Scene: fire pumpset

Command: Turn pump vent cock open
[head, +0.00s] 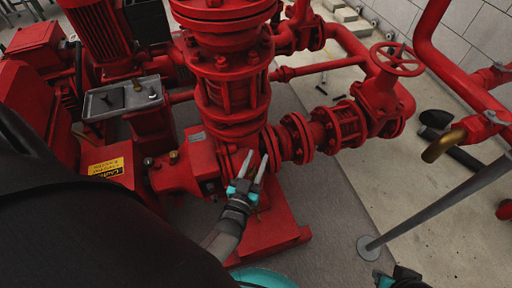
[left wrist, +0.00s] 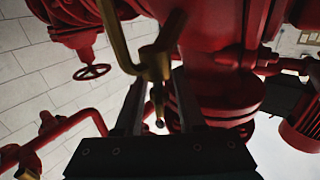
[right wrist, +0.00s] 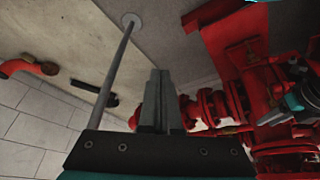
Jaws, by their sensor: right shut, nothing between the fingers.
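The brass vent cock (left wrist: 153,64) shows in the left wrist view, in front of the red pump casing (left wrist: 215,75). A long brass lever runs up from its body and a small stem hangs below. My left gripper (head: 254,162) is open beside the red pump body in the head view, its two fingers apart. In the left wrist view the cock's body and stem appear between the fingers; I cannot tell whether they touch. In the head view I cannot make out the cock. My right gripper (right wrist: 157,75) is shut and empty, away from the pump.
A red handwheel valve (head: 397,60) stands at the right. A grey post (head: 440,205) rises from the floor, near my right gripper. A red pipe with a brass end (head: 445,145) is beyond it. A grey box (head: 123,98) is at the left. The floor between pump and post is clear.

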